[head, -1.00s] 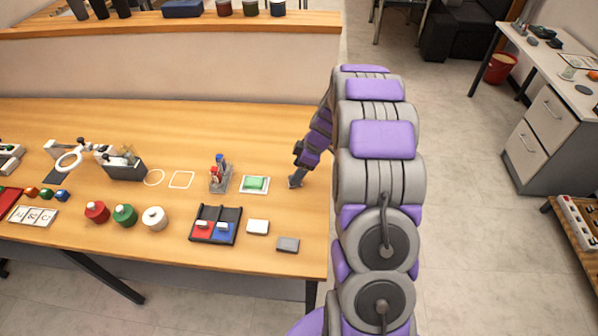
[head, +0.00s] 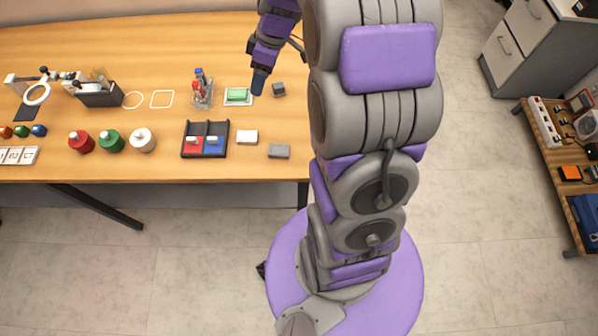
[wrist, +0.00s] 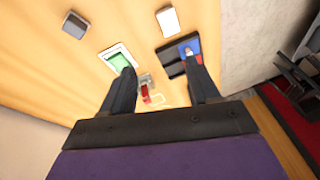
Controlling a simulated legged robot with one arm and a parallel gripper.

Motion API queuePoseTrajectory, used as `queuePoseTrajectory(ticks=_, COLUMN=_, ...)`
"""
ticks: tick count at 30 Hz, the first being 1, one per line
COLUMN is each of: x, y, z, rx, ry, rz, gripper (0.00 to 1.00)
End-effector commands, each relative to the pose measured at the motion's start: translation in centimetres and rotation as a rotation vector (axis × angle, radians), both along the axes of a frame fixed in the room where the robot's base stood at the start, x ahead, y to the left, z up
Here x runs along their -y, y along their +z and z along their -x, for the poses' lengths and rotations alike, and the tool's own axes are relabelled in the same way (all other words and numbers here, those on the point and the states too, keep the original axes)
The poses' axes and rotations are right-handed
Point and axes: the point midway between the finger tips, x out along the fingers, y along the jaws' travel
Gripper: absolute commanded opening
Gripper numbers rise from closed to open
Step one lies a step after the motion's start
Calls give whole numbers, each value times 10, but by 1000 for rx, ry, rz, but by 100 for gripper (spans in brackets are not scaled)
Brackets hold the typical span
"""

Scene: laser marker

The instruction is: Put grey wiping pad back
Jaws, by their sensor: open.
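Two grey blocks show in the head view, and I cannot tell for certain which is the wiping pad. A flat grey block (head: 278,151) lies near the table's front right edge. A smaller, darker grey block (head: 278,89) lies farther back, just right of my gripper (head: 258,84). This darker block also shows at the upper left of the wrist view (wrist: 75,24), apart from the fingers. My gripper is open, pointing down beside the green pad (head: 237,95), with nothing between its fingers (wrist: 162,68).
A white block (head: 247,137) lies left of the flat grey block. A black tray (head: 218,128) holds red and blue pieces. A clear pen holder (head: 203,96) stands left of the green pad.

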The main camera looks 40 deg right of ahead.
Motion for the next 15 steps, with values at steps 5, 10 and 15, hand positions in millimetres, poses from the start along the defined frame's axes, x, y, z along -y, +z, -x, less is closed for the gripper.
queuePoseTrajectory(ticks=5, x=-37, y=30, z=56, rx=-105, ry=-121, rz=29, gripper=60)
queuePoseTrajectory(ticks=10, x=-67, y=49, z=117, rx=-198, ry=-256, rz=84, gripper=60)
queuePoseTrajectory(ticks=15, x=-93, y=59, z=181, rx=-268, ry=-405, rz=165, gripper=60)
